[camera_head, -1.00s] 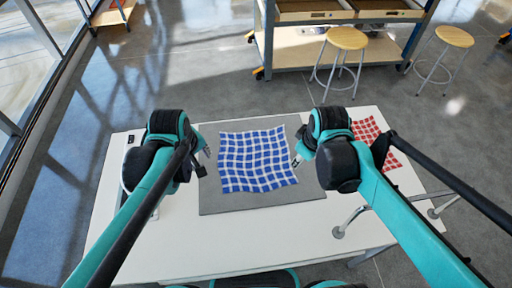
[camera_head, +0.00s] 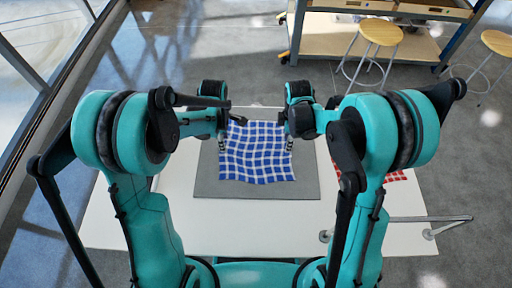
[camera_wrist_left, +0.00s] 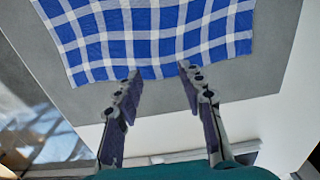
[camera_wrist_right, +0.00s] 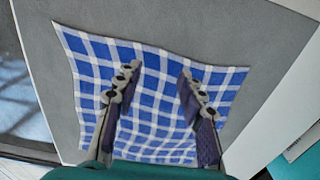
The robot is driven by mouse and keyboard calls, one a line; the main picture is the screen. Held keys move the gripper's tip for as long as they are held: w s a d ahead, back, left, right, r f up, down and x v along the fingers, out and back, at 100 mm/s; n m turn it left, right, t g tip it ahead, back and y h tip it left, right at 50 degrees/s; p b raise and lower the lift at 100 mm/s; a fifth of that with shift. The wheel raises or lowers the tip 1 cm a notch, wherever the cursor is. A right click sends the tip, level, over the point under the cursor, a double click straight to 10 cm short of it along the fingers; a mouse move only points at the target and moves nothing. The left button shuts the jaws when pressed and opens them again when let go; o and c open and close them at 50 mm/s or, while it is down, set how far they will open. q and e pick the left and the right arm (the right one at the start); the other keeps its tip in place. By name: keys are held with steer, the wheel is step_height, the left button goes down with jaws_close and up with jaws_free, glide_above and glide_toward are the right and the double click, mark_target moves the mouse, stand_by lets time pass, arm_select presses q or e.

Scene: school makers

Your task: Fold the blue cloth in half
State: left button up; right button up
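The blue and white checked cloth (camera_head: 258,160) lies spread out and unfolded on a grey mat (camera_head: 255,192), with slightly wavy edges. My left gripper (camera_head: 222,142) is at the cloth's left side, near its far part. In the left wrist view its fingers (camera_wrist_left: 159,72) are apart and empty, tips near the cloth's edge. My right gripper (camera_head: 290,146) is at the cloth's right side. In the right wrist view its fingers (camera_wrist_right: 160,72) are apart over the cloth (camera_wrist_right: 155,105), with nothing visibly pinched. Whether the tips touch the cloth is unclear.
The mat lies on a white table (camera_head: 240,235). A red checked cloth (camera_head: 396,176) lies to the right, partly hidden by my right arm. Wooden stools (camera_head: 381,32) and a workbench (camera_head: 345,42) stand beyond the table.

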arm_select(q)
steer(key=shift+f, duration=1.2)
arm_select(e)
steer(key=shift+f, duration=1.2)
arm_select(q)
steer(key=shift+s+f, duration=0.1)
steer(key=shift+f, duration=0.1)
arm_select(e)
steer(key=shift+f, duration=0.15)
arm_select(q)
steer(key=shift+f, duration=0.1)
jaws_close()
arm_select(e)
jaws_close()
